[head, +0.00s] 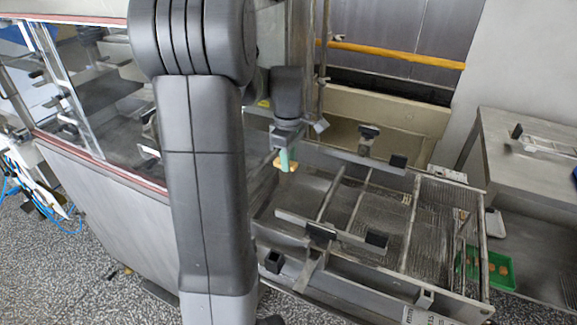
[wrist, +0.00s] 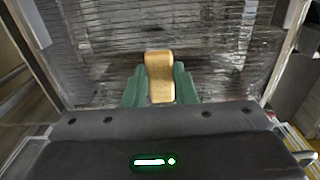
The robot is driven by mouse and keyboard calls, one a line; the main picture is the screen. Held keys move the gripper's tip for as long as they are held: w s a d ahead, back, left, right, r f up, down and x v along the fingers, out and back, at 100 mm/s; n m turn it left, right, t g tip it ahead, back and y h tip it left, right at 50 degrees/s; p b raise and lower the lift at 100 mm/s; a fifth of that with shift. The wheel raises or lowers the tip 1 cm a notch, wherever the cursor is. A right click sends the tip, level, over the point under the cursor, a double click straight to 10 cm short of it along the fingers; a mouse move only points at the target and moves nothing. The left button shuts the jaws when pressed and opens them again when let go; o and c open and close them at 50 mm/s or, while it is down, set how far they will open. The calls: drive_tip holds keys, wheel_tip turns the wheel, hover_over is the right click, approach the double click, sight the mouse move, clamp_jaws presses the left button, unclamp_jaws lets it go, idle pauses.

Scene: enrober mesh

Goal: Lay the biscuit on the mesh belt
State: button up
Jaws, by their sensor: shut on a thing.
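The biscuit (wrist: 159,75) is a tan, oblong piece. My gripper (wrist: 160,90) is shut on it, with its green fingers on either side in the wrist view. In the head view the biscuit (head: 278,163) shows beside the green fingers of my gripper (head: 287,160), in the air over the left part of the machine frame. The mesh belt (head: 432,215) is the grey wire surface at the right of the frame. In the wrist view a grey, streaked, shiny surface (wrist: 105,55) lies beyond the biscuit; I cannot tell the gap to it.
Rails with dark blocks (head: 320,231) cross the frame in the middle. A green tray (head: 505,272) with several biscuits stands at the right. A steel table (head: 490,140) stands at the back right. A glass-sided cabinet (head: 100,90) is on the left, and a yellow bar (head: 395,54) runs behind.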

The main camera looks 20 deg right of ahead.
drive_tip(key=shift+f, duration=1.45)
drive_tip(key=shift+f, duration=0.2)
drive_tip(key=o, duration=0.8)
drive_tip(key=shift+c, duration=0.2)
drive_tip(key=shift+r, duration=0.1)
wheel_tip(320, 180, up, 12)
drive_tip(key=shift+r, duration=0.15)
